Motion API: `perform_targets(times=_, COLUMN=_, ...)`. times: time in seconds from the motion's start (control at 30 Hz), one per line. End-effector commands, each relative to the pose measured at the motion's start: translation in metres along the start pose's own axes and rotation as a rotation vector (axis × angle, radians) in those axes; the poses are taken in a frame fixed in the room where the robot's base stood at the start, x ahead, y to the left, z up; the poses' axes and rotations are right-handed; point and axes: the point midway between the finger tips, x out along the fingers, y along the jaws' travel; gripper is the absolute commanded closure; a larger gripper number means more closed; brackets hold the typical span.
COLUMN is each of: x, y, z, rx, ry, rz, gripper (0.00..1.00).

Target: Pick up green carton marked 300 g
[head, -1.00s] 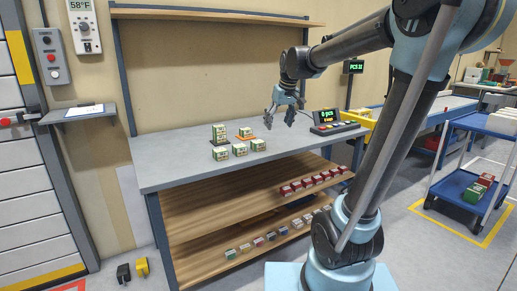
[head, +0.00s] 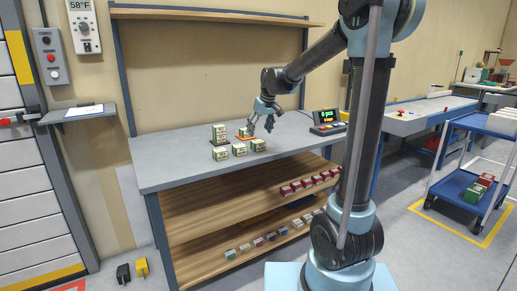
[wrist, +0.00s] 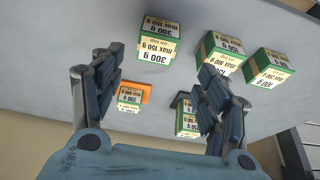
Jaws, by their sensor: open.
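The green and white carton marked 300 g (wrist: 158,36) stands on the bench top, with "max 150 g on top" on its upper label. In the head view it appears to be the right one of the front cartons (head: 258,145). My gripper (head: 262,127) hangs above the bench behind that carton, open and empty. In the wrist view the open fingers of my gripper (wrist: 160,62) frame the space below the carton, which lies beyond the fingertips, apart from them and fully visible.
Two other green cartons (wrist: 222,52) (wrist: 270,67) stand beside it. A carton marked 200 g (wrist: 130,98) sits on an orange pad (head: 241,135). A two-high carton stack (head: 219,132) stands on a dark pad. A scale display (head: 326,120) is at right. Shelves below hold small boxes.

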Motion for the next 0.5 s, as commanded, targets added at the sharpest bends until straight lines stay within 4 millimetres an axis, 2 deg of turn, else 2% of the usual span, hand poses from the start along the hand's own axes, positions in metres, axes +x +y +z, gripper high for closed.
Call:
perform_targets(times=0.13, x=0.021, y=0.0, z=0.0, rx=0.0, ry=0.0, rz=0.0, gripper=0.32)
perform_targets(times=0.37, x=0.032, y=0.0, z=0.001, rx=0.0, ry=0.0, rz=0.0, gripper=0.32)
perform_targets(times=0.5, x=0.046, y=0.004, z=0.002, rx=0.0, ry=0.0, rz=0.0, gripper=0.32)
